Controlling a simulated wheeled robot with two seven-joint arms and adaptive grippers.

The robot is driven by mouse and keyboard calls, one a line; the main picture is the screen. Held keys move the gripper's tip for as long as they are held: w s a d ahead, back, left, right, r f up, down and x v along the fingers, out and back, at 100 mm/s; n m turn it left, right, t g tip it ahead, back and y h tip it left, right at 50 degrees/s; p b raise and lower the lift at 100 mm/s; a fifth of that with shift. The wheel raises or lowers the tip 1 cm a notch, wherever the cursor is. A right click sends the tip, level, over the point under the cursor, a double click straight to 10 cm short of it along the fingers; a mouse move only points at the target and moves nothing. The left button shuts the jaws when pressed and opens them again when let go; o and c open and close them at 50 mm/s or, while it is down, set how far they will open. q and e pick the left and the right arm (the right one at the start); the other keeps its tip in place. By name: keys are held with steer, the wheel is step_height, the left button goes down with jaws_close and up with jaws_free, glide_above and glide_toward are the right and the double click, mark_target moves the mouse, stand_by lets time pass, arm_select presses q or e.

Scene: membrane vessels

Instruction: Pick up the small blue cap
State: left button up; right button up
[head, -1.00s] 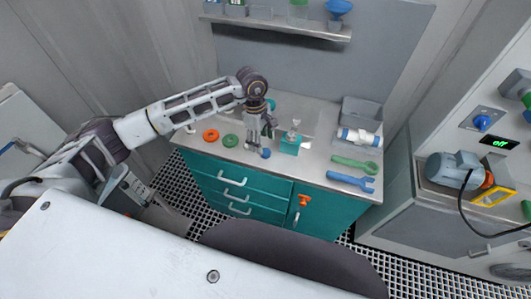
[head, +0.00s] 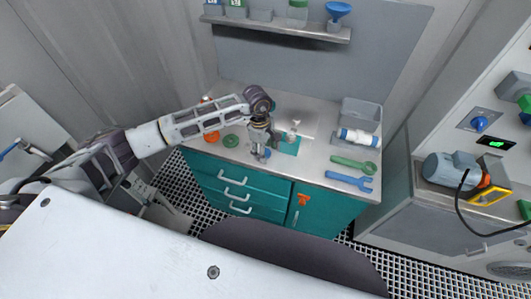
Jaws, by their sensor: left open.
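The small blue cap (head: 267,154) is on the worktop near its front edge, partly hidden by my left gripper. My left gripper (head: 262,157) points down over it, with its open fingers at the cap. I cannot tell whether the fingers touch it. My right gripper is not in view.
A teal block with a valve-like fitting (head: 289,146) stands just right of the gripper. Green (head: 231,141) and orange (head: 211,136) rings lie to the left. Green (head: 353,164) and blue (head: 349,181) wrenches, a white-and-blue cylinder (head: 358,137) and a grey bin (head: 362,111) are to the right.

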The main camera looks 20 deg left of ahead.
arm_select(q)
steer(key=shift+c, duration=0.2)
steer(key=c, duration=0.7)
steer(key=shift+c, duration=0.6)
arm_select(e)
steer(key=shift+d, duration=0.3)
arm_select(q)
steer(key=shift+r, duration=0.15)
step_height(320, 180, up, 8)
steer(key=shift+r+b, duration=0.1)
steer(key=shift+b, duration=0.7)
steer(key=shift+r, duration=0.8)
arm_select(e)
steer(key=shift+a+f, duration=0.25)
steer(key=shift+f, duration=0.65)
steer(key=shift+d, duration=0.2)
